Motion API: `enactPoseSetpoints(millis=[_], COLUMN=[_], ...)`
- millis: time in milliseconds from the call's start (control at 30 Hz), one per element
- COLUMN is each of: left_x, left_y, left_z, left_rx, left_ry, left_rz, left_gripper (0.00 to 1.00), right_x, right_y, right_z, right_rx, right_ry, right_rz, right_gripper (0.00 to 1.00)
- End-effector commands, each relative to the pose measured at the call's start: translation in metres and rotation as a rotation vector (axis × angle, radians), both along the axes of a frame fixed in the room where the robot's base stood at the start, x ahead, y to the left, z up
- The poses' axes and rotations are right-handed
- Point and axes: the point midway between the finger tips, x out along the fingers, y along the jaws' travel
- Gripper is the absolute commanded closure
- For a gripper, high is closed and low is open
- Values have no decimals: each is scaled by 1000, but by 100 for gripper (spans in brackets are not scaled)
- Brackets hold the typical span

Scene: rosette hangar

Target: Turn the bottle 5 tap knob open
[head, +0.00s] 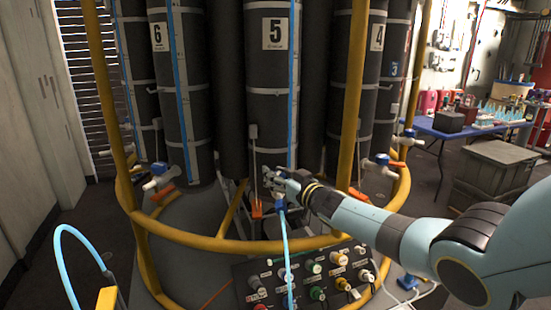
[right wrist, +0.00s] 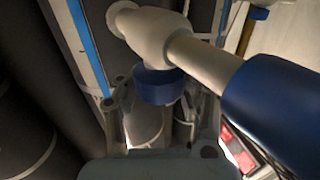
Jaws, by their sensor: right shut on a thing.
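Bottle 5 (head: 271,100) is a tall dark cylinder with a white number plate, in the middle of the head view. My right gripper (head: 270,178) is at the tap low on its front. In the right wrist view the pale tap body (right wrist: 150,35) crosses the top. The blue tap knob (right wrist: 158,87) sits between the fingers of my right gripper (right wrist: 160,100), which is shut on it. A larger blue fitting (right wrist: 275,108) is at the right. In the head view the gripper mostly hides the knob. My left gripper is not in view.
A yellow rail (head: 230,245) rings the bottles, with upright posts. A light blue hose (head: 287,250) hangs below the tap, in front of a panel (head: 245,270) of coloured knobs. Bottle 6 (head: 181,100) and bottle 4 (head: 372,90) flank bottle 5.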

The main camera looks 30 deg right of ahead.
Motion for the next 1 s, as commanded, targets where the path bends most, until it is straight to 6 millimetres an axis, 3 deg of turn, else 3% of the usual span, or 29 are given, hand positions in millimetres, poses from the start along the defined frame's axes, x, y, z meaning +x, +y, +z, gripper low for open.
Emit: enactPoseSetpoints(millis=[300,633,667,867,1000], left_x=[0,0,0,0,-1], left_y=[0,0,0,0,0], left_z=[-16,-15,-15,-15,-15], left_rx=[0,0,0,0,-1], left_ry=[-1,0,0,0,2], left_rz=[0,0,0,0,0], left_gripper=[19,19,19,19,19], right_x=[-1,-3,-3,-2,-1], right_y=[-1,-1,-1,0,0], right_z=[-6,-6,-6,-5,-4], right_rx=[0,3,3,3,3], right_ry=[5,10,10,8,6], right_rz=[249,267,267,266,266], right_gripper=[98,98,64,38,35])
